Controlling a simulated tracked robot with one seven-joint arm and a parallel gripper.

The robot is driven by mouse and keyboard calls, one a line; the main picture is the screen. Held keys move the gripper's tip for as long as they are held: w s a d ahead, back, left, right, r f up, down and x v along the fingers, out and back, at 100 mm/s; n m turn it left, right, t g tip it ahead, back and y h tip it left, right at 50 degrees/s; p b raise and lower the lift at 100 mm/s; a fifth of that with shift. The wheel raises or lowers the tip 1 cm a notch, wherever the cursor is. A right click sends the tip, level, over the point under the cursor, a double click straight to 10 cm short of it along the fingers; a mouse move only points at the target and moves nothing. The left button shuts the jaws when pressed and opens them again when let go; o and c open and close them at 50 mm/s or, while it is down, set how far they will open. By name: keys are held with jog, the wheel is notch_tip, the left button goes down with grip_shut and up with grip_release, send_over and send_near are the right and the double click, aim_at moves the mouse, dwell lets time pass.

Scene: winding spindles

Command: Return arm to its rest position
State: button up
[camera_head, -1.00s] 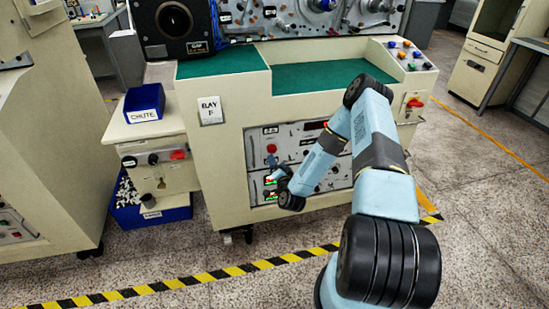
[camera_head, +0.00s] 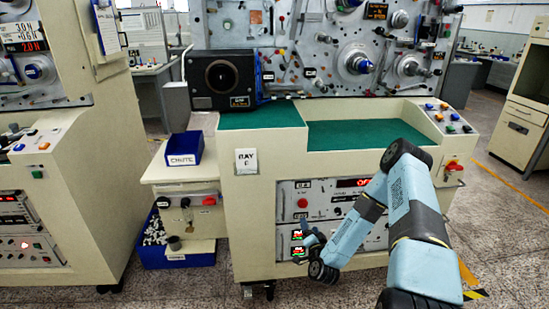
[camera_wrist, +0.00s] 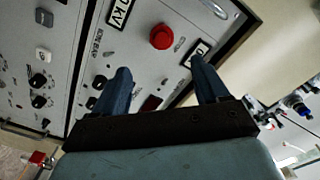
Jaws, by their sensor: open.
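My arm, light blue with black joints, reaches forward from the lower right in the head view and bends down in front of the winding machine (camera_head: 255,215). My gripper (camera_head: 305,243) is in front of the machine's lower control panel (camera_head: 318,200). In the wrist view the two blue fingers of my gripper (camera_wrist: 162,85) stand apart with nothing between them. Beyond them are the panel's red button (camera_wrist: 162,36) and black knobs. I cannot tell the exact gap between fingers and panel.
A blue chute bin (camera_head: 184,149) sits on a side shelf (camera_head: 160,172) at left, above a blue crate (camera_head: 190,262) of small parts. A green worktop (camera_head: 365,133) lies above the panel. Another machine (camera_head: 75,200) stands left. Floor is open at right.

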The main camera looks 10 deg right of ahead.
jog(key=w+r+n+g+y, duration=0.25)
jog(key=w+r+n, duration=0.25)
jog(key=r, duration=0.3)
jog(key=s+r+n+g+h, duration=0.1)
jog(key=s+r+n+g, duration=0.15)
jog(key=r, duration=0.95)
jog(key=s+r+n+g+h, duration=0.1)
jog(key=r+n+g, duration=0.2)
jog(key=r, duration=0.9)
jog(key=s+d+r+g, duration=0.1)
jog(key=s+r, duration=0.7)
jog(key=r, duration=0.1)
jog(key=s+r+g, duration=0.1)
jog(key=s+r, duration=0.2)
jog(key=s, duration=0.6)
jog(key=s+r+g, duration=0.1)
jog(key=s+r, duration=0.3)
jog(key=s, duration=0.6)
jog(key=s+r+g, duration=0.1)
jog(key=s+r, duration=0.3)
jog(key=s, duration=0.6)
jog(key=shift+a+r+m, duration=0.2)
jog(key=shift+a+m, duration=0.05)
jog(key=shift+m, duration=0.2)
jog(key=shift+h, duration=0.25)
jog(key=shift+c, duration=0.2)
